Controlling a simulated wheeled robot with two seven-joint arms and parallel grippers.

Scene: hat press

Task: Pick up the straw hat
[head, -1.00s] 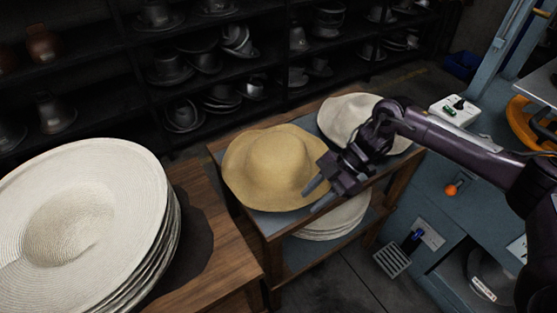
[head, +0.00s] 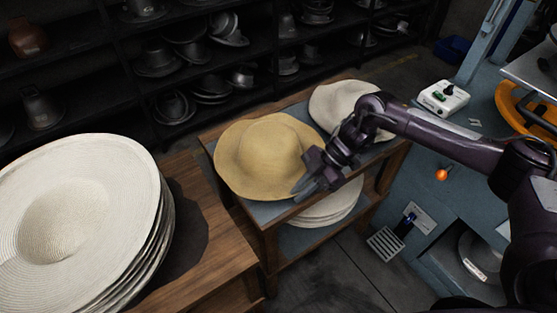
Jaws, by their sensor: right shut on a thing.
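The straw hat (head: 262,152) is tan with a rounded crown and a wavy brim. It sits on the grey-blue top of a small wooden table (head: 268,240) in the middle of the head view. My right gripper (head: 308,186) is at the hat's right front brim edge, its fingers shut on the brim. The fingers and the arm hide a little of that edge. The hat looks level, and I cannot tell whether it is clear of the table top. My left gripper is not in view.
A white hat (head: 340,106) lies behind my right arm on the same table. More white hats (head: 318,212) are on its lower shelf. A tall stack of white hats (head: 75,215) stands on a wooden table at left. Dark shelves of hat moulds line the back. A blue machine (head: 450,215) is at right.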

